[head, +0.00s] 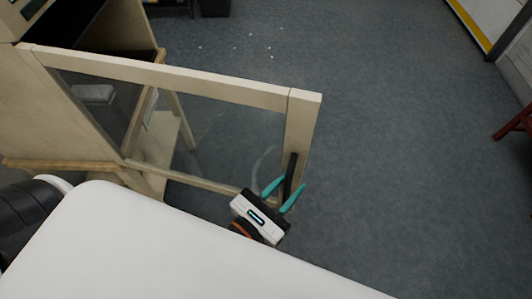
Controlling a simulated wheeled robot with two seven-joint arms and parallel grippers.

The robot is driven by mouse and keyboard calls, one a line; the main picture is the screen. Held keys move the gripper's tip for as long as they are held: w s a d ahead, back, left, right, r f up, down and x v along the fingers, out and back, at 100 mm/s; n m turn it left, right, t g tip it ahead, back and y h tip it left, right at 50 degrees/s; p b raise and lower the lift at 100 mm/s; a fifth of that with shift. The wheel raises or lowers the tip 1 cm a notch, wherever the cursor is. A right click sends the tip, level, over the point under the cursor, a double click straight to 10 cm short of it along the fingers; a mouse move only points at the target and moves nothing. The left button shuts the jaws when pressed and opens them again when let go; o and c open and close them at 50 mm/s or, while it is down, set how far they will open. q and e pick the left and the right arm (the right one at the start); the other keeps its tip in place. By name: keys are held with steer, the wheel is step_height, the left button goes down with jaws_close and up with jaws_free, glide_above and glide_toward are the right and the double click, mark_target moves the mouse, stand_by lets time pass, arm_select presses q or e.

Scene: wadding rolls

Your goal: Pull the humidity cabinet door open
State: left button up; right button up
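The humidity cabinet (60,115) is a pale wooden case at the upper left. Its door (180,77), a wooden frame with a clear pane, stands swung well out from the cabinet, reaching to the right. A dark upright bar handle (292,166) is on the door's free end. My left gripper (287,186), white and black with teal fingers, is at the handle. Its fingers are apart, one on each side of the bar, with visible space between them; contact cannot be made out. My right gripper is out of view.
Grey floor (400,170) lies clear to the right of the door. Small white bits (252,47) are scattered on the floor behind it. A dark red wooden piece (515,124) stands at the right edge, below a white unit with a yellow edge (472,28).

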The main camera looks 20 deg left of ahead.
arm_select(q)
steer(key=b+v, duration=0.1)
steer(key=v, duration=0.1)
steer(key=b+v, duration=0.2)
steer(key=f+b+v, duration=0.1)
steer(key=b+v, duration=0.1)
steer(key=shift+s, duration=0.2)
steer(key=shift+r+v, duration=0.15)
steer(key=shift+v, duration=0.8)
steer(key=shift+r+v, duration=0.15)
steer(key=shift+v, duration=0.8)
steer(key=shift+r+v, duration=0.2)
steer(key=shift+v, duration=0.75)
